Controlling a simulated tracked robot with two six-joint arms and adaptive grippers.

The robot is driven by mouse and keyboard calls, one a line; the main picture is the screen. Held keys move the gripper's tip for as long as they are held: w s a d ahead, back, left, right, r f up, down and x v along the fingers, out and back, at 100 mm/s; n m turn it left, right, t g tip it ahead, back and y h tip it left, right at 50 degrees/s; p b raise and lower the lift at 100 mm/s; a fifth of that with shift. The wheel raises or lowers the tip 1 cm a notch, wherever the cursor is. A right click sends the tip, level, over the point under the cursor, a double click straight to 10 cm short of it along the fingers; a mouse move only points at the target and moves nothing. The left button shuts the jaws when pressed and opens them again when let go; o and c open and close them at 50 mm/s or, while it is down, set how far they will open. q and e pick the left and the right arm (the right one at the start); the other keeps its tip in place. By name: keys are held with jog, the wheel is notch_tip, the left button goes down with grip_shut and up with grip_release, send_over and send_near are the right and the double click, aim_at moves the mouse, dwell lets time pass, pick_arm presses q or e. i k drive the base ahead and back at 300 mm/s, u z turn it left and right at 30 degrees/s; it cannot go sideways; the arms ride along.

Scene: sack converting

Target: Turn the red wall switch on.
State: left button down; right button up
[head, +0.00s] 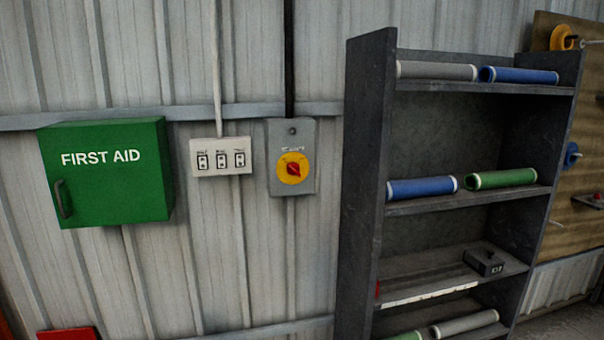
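A red rotary switch knob (293,169) sits on a round yellow plate on a grey wall box (303,131). The box is on the corrugated wall, left of the dark shelf unit. The knob looks tilted, but its on or off marking is too small to read. A white panel with several small rocker switches (221,171) is mounted just left of the grey box; its labels are not legible. Neither of my grippers is in view.
A green first aid cabinet (110,195) hangs on the left. A dark shelf unit (369,170) with coloured rolls and a small black box (485,262) stands close on the right and juts out from the wall. The space before the switches looks clear.

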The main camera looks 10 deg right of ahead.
aim_at(293, 168)
jog(key=u, duration=0.1)
jog(key=i, duration=1)
jog(key=z, duration=0.1)
